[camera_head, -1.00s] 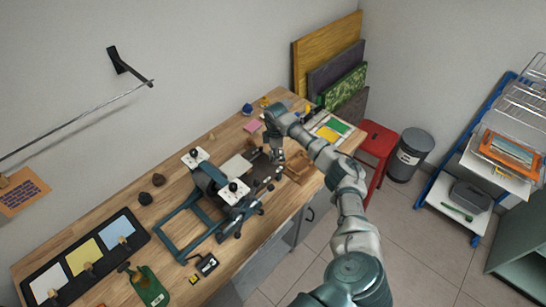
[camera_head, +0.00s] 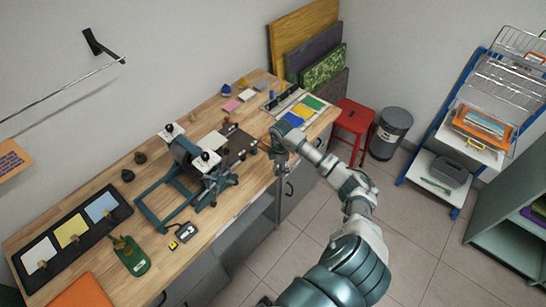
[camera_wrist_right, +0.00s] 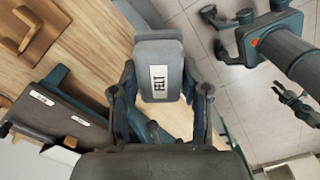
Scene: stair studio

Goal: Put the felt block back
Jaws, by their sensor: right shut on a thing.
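The grey felt block (camera_wrist_right: 160,78), with a white label reading FELT, is between the fingers of my right gripper (camera_wrist_right: 162,98) in the right wrist view. The fingers are shut on its sides. In the head view, my right gripper (camera_head: 281,166) is at the front edge of the wooden workbench (camera_head: 212,118), right of the teal press (camera_head: 186,170). The block cannot be made out there.
A wooden holder (camera_wrist_right: 38,32) lies on the bench beside the gripper. A tray with coloured pads (camera_head: 302,108) is at the bench's far right end. A red stool (camera_head: 354,116) and grey bin (camera_head: 391,130) stand beyond. Floor in front of the bench is clear.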

